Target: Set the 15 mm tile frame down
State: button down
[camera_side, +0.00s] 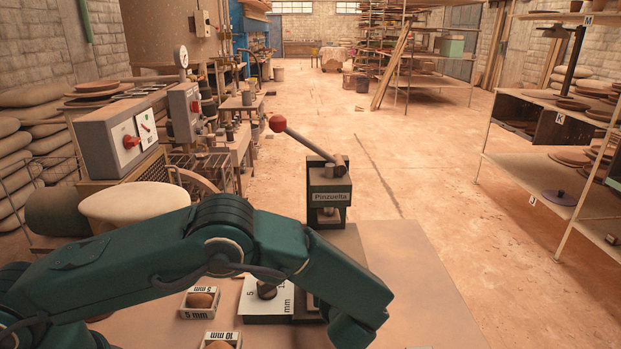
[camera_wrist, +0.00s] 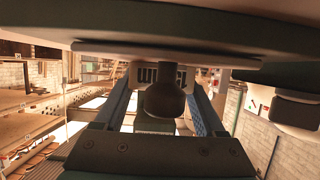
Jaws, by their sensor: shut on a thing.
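In the wrist view my gripper (camera_wrist: 163,84) is shut on the 15 mm tile frame (camera_wrist: 148,72). The frame is a pale block whose upside-down mm lettering shows between the fingers. A dark rounded knob (camera_wrist: 165,97) hides part of it. In the side view my fingers and the held frame are out of sight, behind my arm or below the picture edge. I cannot tell whether the frame touches a surface. A 5 mm frame (camera_side: 198,314) and a 10 mm frame (camera_side: 234,335) lie on the bench at the lower left.
The green press marked Pinzuella (camera_side: 330,197), with a red-knobbed lever (camera_side: 296,137), stands behind my arm. A white plate (camera_side: 255,312) with a dark knob lies beside its base. The bench top (camera_side: 415,262) is clear on the right.

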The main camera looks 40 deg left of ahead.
grip_release()
